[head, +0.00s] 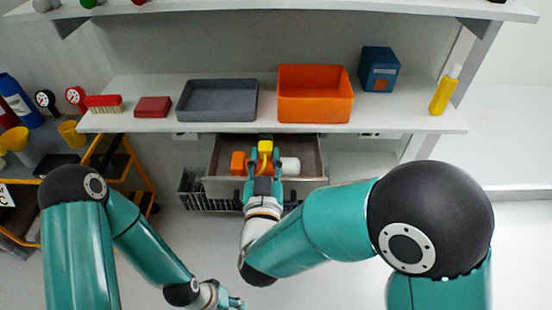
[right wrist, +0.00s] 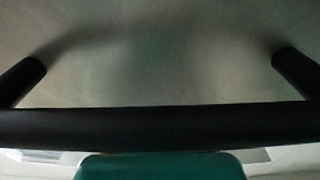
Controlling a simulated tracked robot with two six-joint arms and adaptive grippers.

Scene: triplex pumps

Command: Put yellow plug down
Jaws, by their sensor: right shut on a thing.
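The yellow plug (head: 265,147) shows in the head view between the fingertips of my right gripper (head: 264,156). That gripper is shut on it, over the open drawer (head: 313,158) under the shelf. I cannot tell whether the plug touches the drawer floor. The plug does not show in the right wrist view. My left gripper (head: 229,302) is low at the bottom edge, partly cut off, away from the drawer; its opening is unclear.
In the drawer, an orange piece (head: 239,163) lies left of my right gripper and a white cylinder (head: 290,166) right. Above are a grey tray (head: 217,101) and orange bin (head: 316,94). A black bar (right wrist: 160,128) crosses the right wrist view before a grey surface.

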